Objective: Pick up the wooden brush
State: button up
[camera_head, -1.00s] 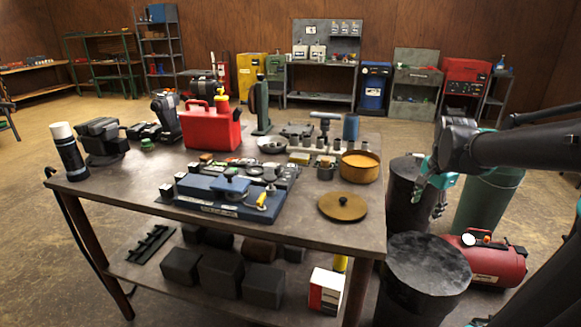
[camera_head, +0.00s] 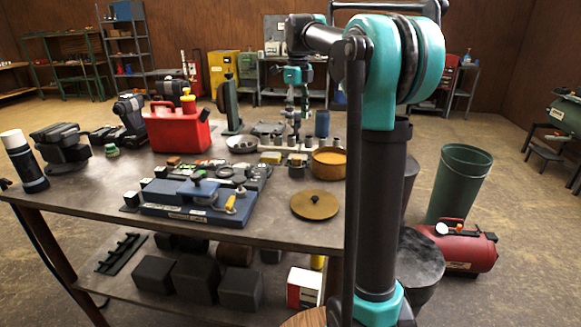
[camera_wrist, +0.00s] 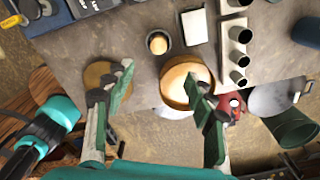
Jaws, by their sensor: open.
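I cannot single out a wooden brush with certainty. A small orange-brown block (camera_head: 174,161) lies on the workbench (camera_head: 285,232) in front of the red jerrycan, too small to identify. A flat, pale yellow block (camera_head: 270,157) lies left of the copper pan; it shows as a cream rectangle in the wrist view (camera_wrist: 195,27). My gripper (camera_head: 296,138) points down over the right part of the bench. In the wrist view its two fingers (camera_wrist: 160,76) are spread wide with nothing between them, near the round lid and the pan.
The copper pan (camera_head: 330,165), round brass lid (camera_head: 314,206) and a small cup (camera_wrist: 158,43) stand close by. A row of grey sockets (camera_wrist: 233,45) lies beyond. The blue fixture (camera_head: 190,203) and red jerrycan (camera_head: 178,132) crowd the left. Dark bins stand right of the bench.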

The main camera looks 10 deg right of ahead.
send_over(297, 157)
jog(key=f, duration=0.9)
jog(key=shift+w+d+f, duration=0.15)
jog(key=shift+w+f, duration=0.05)
jog(key=shift+w, duration=0.05)
jog(key=shift+s+f, duration=0.1)
jog(key=shift+f, duration=2.55)
jog(key=c, duration=1.3)
